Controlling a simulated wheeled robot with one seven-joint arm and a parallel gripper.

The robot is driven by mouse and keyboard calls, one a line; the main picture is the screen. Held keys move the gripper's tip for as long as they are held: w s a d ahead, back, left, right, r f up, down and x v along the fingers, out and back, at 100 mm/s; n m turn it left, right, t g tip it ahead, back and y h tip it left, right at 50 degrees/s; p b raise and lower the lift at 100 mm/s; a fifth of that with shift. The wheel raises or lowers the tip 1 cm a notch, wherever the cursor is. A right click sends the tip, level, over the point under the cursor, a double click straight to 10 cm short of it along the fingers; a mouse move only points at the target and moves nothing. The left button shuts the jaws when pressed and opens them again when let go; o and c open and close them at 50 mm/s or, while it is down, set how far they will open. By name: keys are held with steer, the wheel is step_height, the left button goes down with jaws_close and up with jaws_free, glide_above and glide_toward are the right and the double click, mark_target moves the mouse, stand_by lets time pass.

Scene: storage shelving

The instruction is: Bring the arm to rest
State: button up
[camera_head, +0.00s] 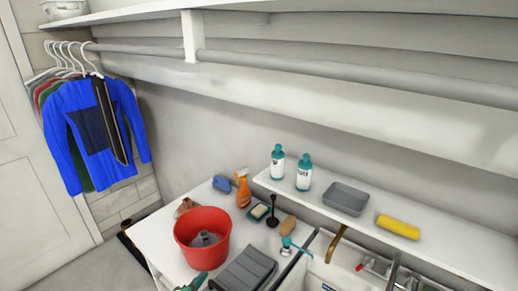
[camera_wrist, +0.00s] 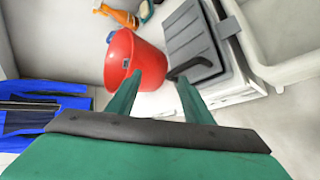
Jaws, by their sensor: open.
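My gripper (camera_wrist: 158,80) shows in the wrist view, with two green fingers spread apart and nothing between them. The fingers point toward a red bucket (camera_wrist: 133,58) and a grey folded item (camera_wrist: 190,42). A gap in depth to them cannot be judged. In the head view a small green and dark shape (camera_head: 192,284) shows at the bottom edge; I cannot tell whether it is part of my gripper. The rest of my arm is not clearly seen in the head view.
The red bucket (camera_head: 203,238) and grey item (camera_head: 244,270) stand on a white counter beside an orange spray bottle (camera_head: 243,190) and a sink (camera_head: 345,270). A shelf holds two teal-capped bottles, a grey tray (camera_head: 346,198) and a yellow roll (camera_head: 398,227). Clothes (camera_head: 95,130) hang left.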

steer(key=s+d+f+m+t+y, duration=0.2)
steer(key=s+d+f+m, duration=0.7)
steer(key=s+f, duration=0.4)
steer(key=s+d+r+m+t, duration=0.1)
steer(key=s+d+r+m, duration=0.1)
steer(key=s+m, duration=0.4)
steer(key=s+d+r+m+t+h, duration=0.1)
steer(key=s+d+r+m, duration=0.2)
steer(key=s, duration=1.1)
steer(key=m, duration=0.3)
steer(key=shift+d+r, duration=0.2)
steer(key=shift+d, duration=0.2)
